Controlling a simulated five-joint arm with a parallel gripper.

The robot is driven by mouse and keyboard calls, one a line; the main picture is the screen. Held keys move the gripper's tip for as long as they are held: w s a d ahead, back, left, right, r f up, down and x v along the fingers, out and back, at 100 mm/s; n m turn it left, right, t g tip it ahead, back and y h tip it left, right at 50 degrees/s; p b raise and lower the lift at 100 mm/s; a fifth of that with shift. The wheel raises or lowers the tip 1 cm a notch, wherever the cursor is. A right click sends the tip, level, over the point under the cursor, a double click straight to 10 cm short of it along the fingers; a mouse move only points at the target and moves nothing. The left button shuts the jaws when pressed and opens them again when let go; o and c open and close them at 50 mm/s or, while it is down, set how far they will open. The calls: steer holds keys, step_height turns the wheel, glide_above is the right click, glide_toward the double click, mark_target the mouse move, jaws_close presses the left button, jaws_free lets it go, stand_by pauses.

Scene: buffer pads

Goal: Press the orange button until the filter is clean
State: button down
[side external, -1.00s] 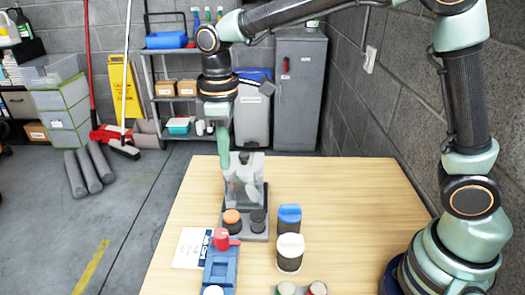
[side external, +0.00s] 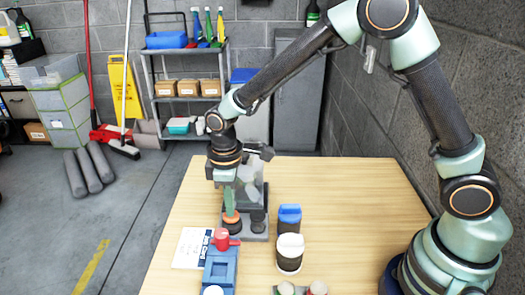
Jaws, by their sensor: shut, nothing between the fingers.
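The orange button (side external: 233,226) sits at the left front of a dark grey device base (side external: 257,238) on the wooden table. A dark knob (side external: 257,221) stands to its right on the same base. Behind them, a clear-walled housing (side external: 262,190) is mostly hidden by my wrist; I cannot tell how clean the filter is. My gripper (side external: 230,214) points straight down and is shut and empty. Its greenish fingertips are at the top of the orange button, and they look to be touching it, though I cannot tell whether it is pressed in.
A blue device (side external: 220,266) with a red knob (side external: 222,240) stands in front of the button. A printed sheet (side external: 190,248) lies left. A blue-lidded container (side external: 289,218) and a white-lidded jar (side external: 290,253) stand right.

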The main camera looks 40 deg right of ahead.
steer(key=shift+f, duration=0.2)
steer(key=shift+f, duration=0.95)
step_height(320, 180, up, 14)
steer(key=shift+r, duration=0.2)
stand_by(0.8)
steer(key=shift+w+r, duration=0.15)
steer(key=shift+r, duration=0.65)
